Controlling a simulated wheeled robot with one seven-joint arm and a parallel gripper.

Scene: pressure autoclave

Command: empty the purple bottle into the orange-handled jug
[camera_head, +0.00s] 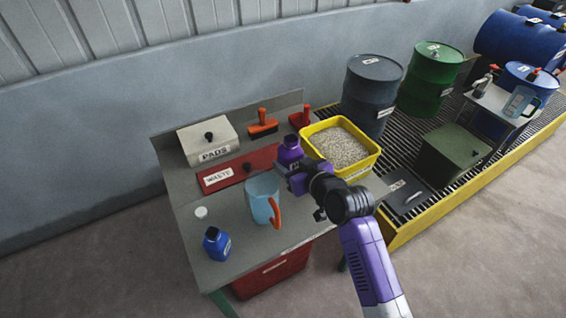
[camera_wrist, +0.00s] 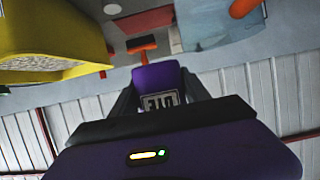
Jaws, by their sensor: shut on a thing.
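The purple bottle (camera_head: 290,151) is between my gripper's (camera_head: 294,172) fingers, and the fingers are shut on it. It looks about upright, to the upper right of the jug and apart from it. The lower part of the bottle is hidden by my gripper in the head view. In the wrist view the bottle (camera_wrist: 158,76) shows a white label between the dark fingers. The pale blue, see-through jug (camera_head: 262,197) stands on the bench, with its orange handle (camera_head: 276,212) toward the lower right. The jug (camera_wrist: 205,27) also shows in the wrist view. I cannot tell what is inside it.
A yellow tub (camera_head: 352,164) of granules is just right of the bottle. A red waste lid (camera_head: 240,170), a pads box (camera_head: 208,142) and an orange brush (camera_head: 263,127) lie behind. A blue bottle (camera_head: 216,243) and white cap (camera_head: 201,212) are at the front left.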

